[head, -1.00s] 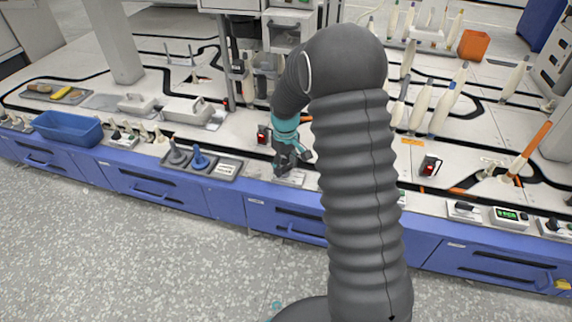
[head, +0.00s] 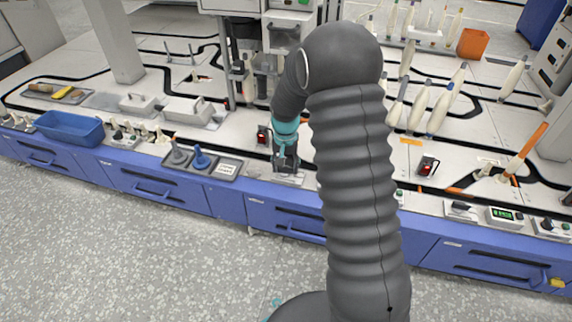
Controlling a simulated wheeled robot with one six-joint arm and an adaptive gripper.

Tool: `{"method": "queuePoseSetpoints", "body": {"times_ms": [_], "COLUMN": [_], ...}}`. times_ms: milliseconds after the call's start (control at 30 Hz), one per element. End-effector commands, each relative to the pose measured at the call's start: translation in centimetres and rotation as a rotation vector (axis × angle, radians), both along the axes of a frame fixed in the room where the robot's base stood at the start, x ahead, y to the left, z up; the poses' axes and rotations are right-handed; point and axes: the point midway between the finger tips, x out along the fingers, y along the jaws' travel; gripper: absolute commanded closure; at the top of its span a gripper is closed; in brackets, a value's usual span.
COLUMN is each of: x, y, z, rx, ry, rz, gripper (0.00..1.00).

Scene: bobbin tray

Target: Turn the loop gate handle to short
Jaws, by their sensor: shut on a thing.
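My gripper (head: 287,170) points down at a small light plate (head: 262,175) near the front edge of the bench, left of my arm. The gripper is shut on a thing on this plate. The thing looks like the loop gate handle, but the fingers hide it almost wholly. I cannot read which way the handle points or any label for short. My arm covers the bench just to the right of the plate.
A tray (head: 226,178) with grey and blue pegs stands left of my gripper. A small red-lit box (head: 263,136) stands close behind it. A blue bin (head: 69,128) is far left. Bobbins (head: 441,107) and an orange box (head: 473,43) stand at the right.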

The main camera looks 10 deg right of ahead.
Motion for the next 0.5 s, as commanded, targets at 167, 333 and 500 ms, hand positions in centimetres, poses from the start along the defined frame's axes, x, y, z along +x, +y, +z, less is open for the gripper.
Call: {"method": "queuePoseSetpoints", "body": {"times_ms": [167,333,500], "x": [-0.16,-0.18,-0.19], "y": [0.03,0.03,0.03], "z": [-0.08,-0.11,-0.13], "rx": [0.0,0.0,0.0], "ry": [0.004,0.004,0.004], "rz": [-0.091,-0.143,-0.166], "gripper": [0.81,0.81,0.81]}}
